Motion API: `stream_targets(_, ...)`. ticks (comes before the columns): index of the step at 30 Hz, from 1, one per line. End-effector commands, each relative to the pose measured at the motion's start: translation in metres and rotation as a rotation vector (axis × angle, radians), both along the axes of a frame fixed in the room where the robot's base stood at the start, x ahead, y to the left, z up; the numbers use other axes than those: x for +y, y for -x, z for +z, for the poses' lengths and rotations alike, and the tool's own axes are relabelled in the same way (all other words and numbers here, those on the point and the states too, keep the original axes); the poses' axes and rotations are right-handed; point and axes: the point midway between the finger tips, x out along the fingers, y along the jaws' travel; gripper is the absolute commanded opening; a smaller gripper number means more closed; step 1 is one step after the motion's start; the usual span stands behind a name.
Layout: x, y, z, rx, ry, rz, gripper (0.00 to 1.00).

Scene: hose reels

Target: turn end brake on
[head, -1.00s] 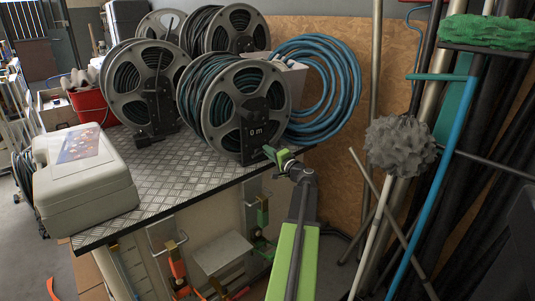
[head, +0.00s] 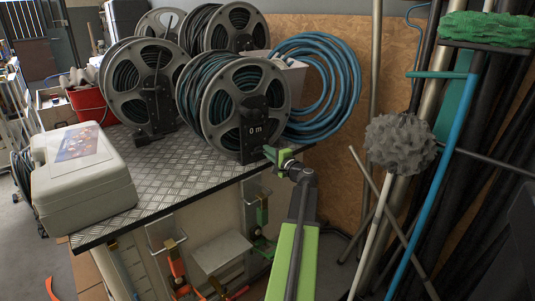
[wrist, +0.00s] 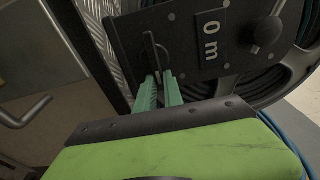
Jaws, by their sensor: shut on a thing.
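The end reel (head: 245,105) stands at the front right corner of the metal-topped bench, with dark hose wound between grey discs. Its black plate reads "0 m" (head: 255,131); the plate (wrist: 200,45) also shows tilted in the wrist view. A thin dark lever (wrist: 153,50) stands at the plate's left part. My gripper (head: 269,154) is at the lower right of this plate. In the wrist view its green fingers (wrist: 160,88) are shut on the lever's lower end. The gripped part is hidden between the fingers. A round black knob (wrist: 265,32) sits right of the display.
Other reels (head: 146,85) stand left and behind on the bench (head: 180,175). A white case (head: 80,180) sits at the bench's left. Poles and a grey mop head (head: 400,143) crowd the right side.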

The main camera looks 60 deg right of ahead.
Motion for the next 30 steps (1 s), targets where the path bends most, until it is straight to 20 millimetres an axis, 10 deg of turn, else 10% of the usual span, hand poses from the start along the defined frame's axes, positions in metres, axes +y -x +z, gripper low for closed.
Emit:
stream_targets(7,0.006,-0.007,0.0,-0.002,-0.001,0.02,0.38)
stream_targets(17,0.007,0.002,0.0,-0.001,-0.001,0.012,0.38)
stream_targets(30,0.058,0.104,0.0,-0.002,0.0,0.011,0.38)
